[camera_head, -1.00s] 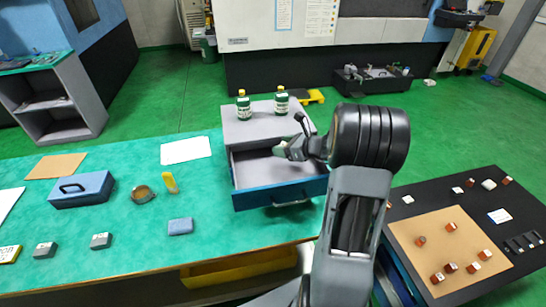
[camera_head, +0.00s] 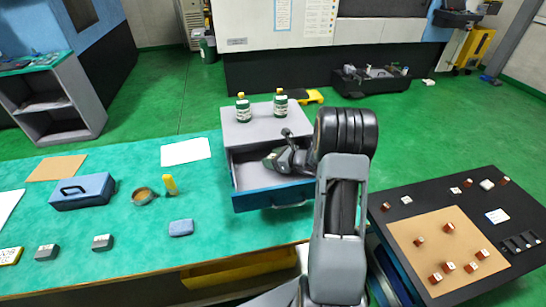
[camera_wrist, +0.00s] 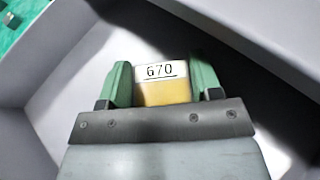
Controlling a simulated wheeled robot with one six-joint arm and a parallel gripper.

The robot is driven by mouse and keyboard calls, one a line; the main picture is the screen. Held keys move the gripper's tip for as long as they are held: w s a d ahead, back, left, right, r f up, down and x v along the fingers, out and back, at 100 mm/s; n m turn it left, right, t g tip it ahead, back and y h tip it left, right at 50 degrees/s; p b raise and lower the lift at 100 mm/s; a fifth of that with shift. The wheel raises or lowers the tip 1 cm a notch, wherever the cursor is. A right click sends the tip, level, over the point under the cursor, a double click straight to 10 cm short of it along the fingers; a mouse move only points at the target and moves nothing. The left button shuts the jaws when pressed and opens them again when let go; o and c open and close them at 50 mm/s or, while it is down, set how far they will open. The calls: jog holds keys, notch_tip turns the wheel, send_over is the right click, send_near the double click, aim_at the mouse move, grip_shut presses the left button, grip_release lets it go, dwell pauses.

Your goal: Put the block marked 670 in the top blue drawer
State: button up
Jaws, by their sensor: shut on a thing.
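The block marked 670 (camera_wrist: 163,85) shows in the wrist view between the two green fingers of my gripper (camera_wrist: 160,80). Its white label faces the camera, above a yellow face. My gripper is shut on it, and the grey walls of the drawer interior surround it. In the head view my gripper (camera_head: 272,160) is inside the open top blue drawer (camera_head: 274,197), and the block is hidden there. The drawer is pulled out from a grey cabinet (camera_head: 245,131). I cannot tell whether the block touches the drawer floor.
Two green bottles (camera_head: 243,108) (camera_head: 281,103) stand on the cabinet. Left on the green bench are a blue toolbox (camera_head: 82,191), a round tin (camera_head: 142,196), a yellow item (camera_head: 169,184) and several blocks. A black table (camera_head: 424,192) with small blocks stands right.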

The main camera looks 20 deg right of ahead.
jog(key=shift+f, duration=0.1)
jog(key=o, duration=1.3)
jog(key=shift+c, duration=0.2)
jog(key=shift+r, duration=0.25)
jog(key=shift+s+d, duration=0.25)
jog(key=shift+s, duration=0.05)
jog(key=shift+b+v, duration=0.45)
jog(key=shift+v, duration=2.95)
jog(key=shift+a, duration=0.1)
